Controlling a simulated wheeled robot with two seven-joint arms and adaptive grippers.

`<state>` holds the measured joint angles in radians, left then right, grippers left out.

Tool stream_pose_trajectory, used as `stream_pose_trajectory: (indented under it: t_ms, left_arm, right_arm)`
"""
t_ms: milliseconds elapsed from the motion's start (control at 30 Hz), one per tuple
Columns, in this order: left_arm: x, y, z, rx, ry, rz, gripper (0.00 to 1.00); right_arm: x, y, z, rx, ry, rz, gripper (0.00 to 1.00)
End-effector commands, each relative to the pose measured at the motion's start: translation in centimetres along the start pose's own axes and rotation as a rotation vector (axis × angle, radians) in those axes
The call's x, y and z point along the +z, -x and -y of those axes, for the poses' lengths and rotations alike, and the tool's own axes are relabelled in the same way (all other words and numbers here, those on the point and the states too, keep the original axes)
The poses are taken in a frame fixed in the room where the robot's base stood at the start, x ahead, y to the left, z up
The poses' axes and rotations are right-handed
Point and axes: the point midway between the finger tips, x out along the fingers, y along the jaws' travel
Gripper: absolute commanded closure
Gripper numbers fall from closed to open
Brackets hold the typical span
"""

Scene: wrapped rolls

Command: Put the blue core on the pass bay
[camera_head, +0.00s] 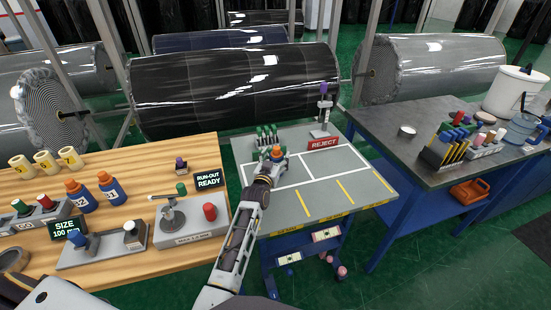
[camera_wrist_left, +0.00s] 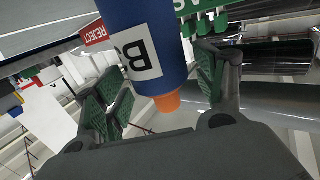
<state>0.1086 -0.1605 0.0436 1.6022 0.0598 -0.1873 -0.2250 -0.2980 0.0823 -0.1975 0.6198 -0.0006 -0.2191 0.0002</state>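The blue core (camera_wrist_left: 150,45) has an orange end (camera_wrist_left: 166,101) and a white label with a letter B. It also shows small in the head view, with its orange top (camera_head: 277,152) above the grey inspection table (camera_head: 310,215). My left gripper (camera_wrist_left: 160,85) has its green-padded fingers on both sides of the core and appears shut on it. The core's far end is cut off in the wrist view, and whether it touches the table is unclear. A green sign (camera_wrist_left: 205,22), partly readable, lies behind the core. My right gripper is not in view.
The red REJECT sign (camera_head: 323,143) stands at the table's back right, below a purple-topped piece (camera_head: 325,103). Green-topped pieces (camera_head: 267,134) stand behind my gripper. White lines divide the table; its front right is clear. Two orange-topped blue cores (camera_head: 80,197) stand on the wooden bench (camera_head: 140,170).

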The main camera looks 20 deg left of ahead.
Motion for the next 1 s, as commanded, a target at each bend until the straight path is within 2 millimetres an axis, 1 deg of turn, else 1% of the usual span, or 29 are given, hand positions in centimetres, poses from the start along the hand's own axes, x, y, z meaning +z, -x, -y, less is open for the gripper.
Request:
stream_pose_trajectory:
  t_ms: [200,400,533,800,1000]
  left_arm:
    - [0.0,0.0,0.0,0.000,0.000,0.000,0.27]
    - [-0.3,0.0,0.0,0.000,0.000,0.000,0.27]
    - [-0.2,0.4,0.0,0.000,0.000,0.000,0.27]
    - [-0.1,2.3,0.0,0.000,0.000,0.001,0.27]
    - [-0.1,4.0,0.0,0.000,0.001,0.001,0.27]
  right_arm:
    - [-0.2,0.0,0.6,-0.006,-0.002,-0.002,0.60]
    - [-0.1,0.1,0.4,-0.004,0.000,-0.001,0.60]
    - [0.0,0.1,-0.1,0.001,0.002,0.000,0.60]
    - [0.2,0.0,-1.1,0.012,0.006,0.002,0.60]
    - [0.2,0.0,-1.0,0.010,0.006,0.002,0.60]
